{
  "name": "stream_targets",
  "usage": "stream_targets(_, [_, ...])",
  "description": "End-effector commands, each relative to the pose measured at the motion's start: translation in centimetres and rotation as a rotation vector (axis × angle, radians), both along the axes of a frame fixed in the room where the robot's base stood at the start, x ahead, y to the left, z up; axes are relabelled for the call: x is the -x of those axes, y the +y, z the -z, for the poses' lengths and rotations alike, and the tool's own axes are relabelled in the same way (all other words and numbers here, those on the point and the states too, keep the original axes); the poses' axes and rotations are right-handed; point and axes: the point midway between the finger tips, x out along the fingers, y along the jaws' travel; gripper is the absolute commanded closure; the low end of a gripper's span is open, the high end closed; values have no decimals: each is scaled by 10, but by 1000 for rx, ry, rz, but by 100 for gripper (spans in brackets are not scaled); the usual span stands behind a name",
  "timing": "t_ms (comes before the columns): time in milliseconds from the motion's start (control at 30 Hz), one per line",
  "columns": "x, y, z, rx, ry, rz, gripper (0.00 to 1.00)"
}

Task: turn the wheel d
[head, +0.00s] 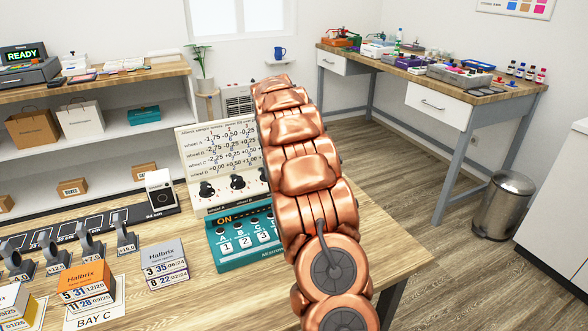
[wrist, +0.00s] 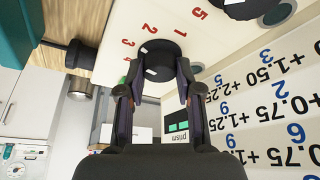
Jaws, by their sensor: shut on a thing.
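A white board (head: 190,140) with a printed table for wheels A to D stands on the wooden desk, black knobs (head: 237,182) along its lower part. My copper arm hides its right end and my gripper in the head view. In the wrist view, my gripper (wrist: 156,82) is shut on a black knob (wrist: 160,50) with a white mark, one finger on each side. Red numbers ring this knob on the board. I cannot read a letter for it; it sits near the board's end, apart from another black knob (wrist: 246,8).
A teal box (head: 235,248) with an ON display and digits under A, B, C stands in front of the board. Halbrix boxes (head: 163,262) are at the front left. A second table (head: 440,100) stands at the back right.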

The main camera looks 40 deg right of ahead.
Motion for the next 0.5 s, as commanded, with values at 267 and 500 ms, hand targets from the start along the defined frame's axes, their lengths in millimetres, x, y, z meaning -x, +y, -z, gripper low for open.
stream_targets(267, [-3, 0, 3, 0, -3, 236, 100])
stream_targets(500, [-3, 0, 2, 1, -3, 387, 100])
